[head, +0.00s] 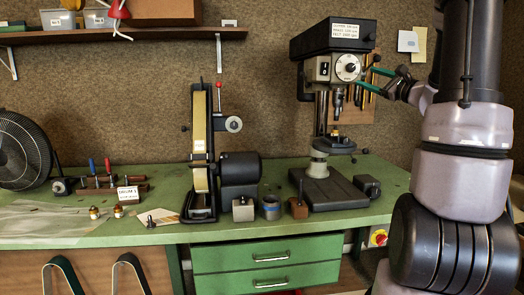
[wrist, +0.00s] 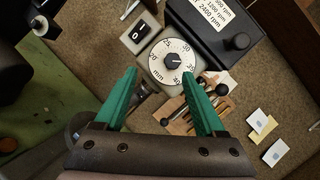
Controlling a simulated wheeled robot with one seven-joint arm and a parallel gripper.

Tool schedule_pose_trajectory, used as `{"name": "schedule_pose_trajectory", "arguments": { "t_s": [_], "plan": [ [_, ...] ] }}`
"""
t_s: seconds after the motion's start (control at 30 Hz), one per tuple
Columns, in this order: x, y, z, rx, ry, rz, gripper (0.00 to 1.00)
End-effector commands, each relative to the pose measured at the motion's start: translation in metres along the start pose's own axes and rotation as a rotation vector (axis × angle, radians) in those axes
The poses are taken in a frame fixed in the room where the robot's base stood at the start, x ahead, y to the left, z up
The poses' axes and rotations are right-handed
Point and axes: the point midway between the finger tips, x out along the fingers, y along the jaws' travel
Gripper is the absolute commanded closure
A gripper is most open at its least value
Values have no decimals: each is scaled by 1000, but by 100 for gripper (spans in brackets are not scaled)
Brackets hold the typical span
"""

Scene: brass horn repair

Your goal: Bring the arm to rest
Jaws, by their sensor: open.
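My gripper (head: 383,82) is raised at the right of the head view, in front of the wall beside the drill press (head: 333,65). Its two green fingers also show in the wrist view (wrist: 161,100), spread apart with nothing between them. Beyond the fingertips, the wrist view shows the drill press's round dial (wrist: 172,62) and its switch (wrist: 136,33). I cannot tell how close the fingers are to the press. My arm (head: 465,140) stands upright at the right edge of the head view.
The green bench (head: 100,232) carries a belt sander (head: 200,150), a fan (head: 22,150), small brass parts and a blue tape roll (head: 270,207). A shelf (head: 130,35) hangs above. Tools hang on a wooden board (head: 355,115) behind the press.

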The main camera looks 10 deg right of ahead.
Motion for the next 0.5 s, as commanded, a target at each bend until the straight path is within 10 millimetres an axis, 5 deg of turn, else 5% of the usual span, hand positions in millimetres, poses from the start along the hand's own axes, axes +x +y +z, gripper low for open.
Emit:
{"name": "schedule_pose_trajectory", "arguments": {
  "t_s": [0.13,0.23,0.4,0.5],
  "plan": [
    [9,62,59,-53,-55,246,28],
    [-2,124,105,-139,-87,489,28],
    [-62,217,160,-419,-101,906,28],
    [-106,248,170,-650,-84,1099,28]
  ]
}}
